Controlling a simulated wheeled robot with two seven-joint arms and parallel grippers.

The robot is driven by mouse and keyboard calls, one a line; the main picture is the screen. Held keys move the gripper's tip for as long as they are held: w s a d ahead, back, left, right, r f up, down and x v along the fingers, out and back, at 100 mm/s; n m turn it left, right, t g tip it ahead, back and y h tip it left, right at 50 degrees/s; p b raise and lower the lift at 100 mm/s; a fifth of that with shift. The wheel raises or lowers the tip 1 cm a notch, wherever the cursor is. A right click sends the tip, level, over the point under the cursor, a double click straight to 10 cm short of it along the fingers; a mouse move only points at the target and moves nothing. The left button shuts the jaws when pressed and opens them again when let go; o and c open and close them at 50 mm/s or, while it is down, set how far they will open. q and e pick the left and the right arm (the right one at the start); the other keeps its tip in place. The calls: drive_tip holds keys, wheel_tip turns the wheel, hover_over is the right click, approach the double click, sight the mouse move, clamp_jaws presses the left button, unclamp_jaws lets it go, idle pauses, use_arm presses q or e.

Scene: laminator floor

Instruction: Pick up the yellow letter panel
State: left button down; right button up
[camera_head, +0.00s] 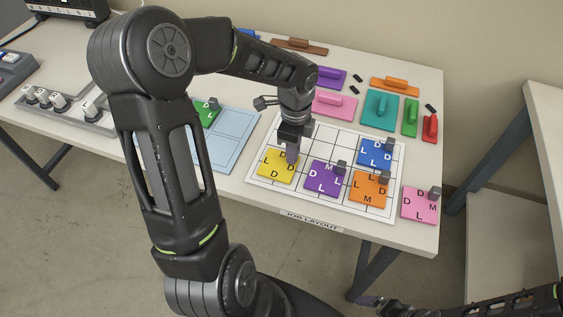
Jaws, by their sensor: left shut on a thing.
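The panel looks flat, at or very near the board; I cannot tell if there is a gap. My right arm lies low at the bottom right, with its gripper (372,301) small and dark below the table edge.
Purple (323,179), orange (368,190) and blue (376,153) letter panels with grey grips stand on the board. A pink panel (419,205) lies at the right table edge. A green panel (207,114) is on the light blue mat (232,135). Coloured handled blocks fill the back.

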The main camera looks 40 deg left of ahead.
use_arm(q)
wheel_tip(320, 180, up, 10)
drive_tip(key=shift+r, duration=0.1)
use_arm(e)
drive_tip(key=shift+f, duration=0.2)
idle(0.4)
idle(0.5)
